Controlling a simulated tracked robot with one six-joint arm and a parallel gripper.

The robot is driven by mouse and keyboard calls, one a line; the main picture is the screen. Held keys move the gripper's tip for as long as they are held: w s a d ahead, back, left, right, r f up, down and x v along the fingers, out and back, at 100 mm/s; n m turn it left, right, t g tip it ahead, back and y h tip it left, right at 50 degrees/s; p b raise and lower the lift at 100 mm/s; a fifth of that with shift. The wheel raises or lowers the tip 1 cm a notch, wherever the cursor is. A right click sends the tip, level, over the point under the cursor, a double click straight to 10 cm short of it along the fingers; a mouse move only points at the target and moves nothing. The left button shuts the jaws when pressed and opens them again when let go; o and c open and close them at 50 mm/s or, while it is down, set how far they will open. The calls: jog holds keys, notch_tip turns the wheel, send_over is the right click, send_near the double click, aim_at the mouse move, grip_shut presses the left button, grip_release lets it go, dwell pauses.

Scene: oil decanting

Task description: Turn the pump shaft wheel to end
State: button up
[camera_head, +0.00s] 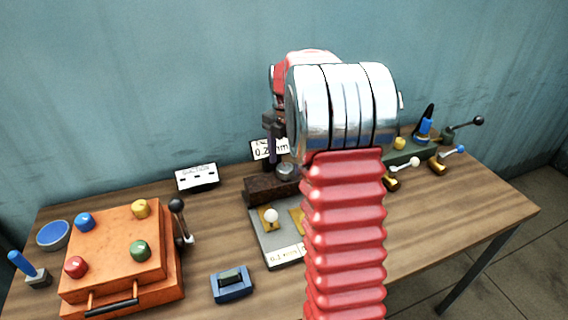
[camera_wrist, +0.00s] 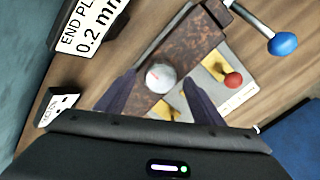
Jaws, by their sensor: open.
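The pump shaft wheel appears to be a round silver knob (camera_head: 285,170) at the end of a dark rusty block (camera_head: 268,189). In the wrist view the wheel (camera_wrist: 160,77) has a small red mark on its face, and the block (camera_wrist: 178,48) runs past it. My gripper (camera_wrist: 159,82) is open, with one finger on each side of the wheel. Gaps show between the fingers and the wheel in that view; the depth is hard to tell. In the head view my gripper's dark fingers (camera_head: 270,152) point down just above the wheel, and my arm hides part of the block.
An end play sign (camera_head: 269,149) reading 0.2 mm stands behind the wheel. A grey plate with a white ball knob (camera_head: 271,215) lies in front. An orange box (camera_head: 120,255) with coloured knobs is at left. Levers stand at right, including a blue-tipped one (camera_head: 450,157).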

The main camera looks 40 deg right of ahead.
jog(key=shift+f, duration=0.65)
jog(key=shift+c, duration=0.5)
jog(key=c, duration=1)
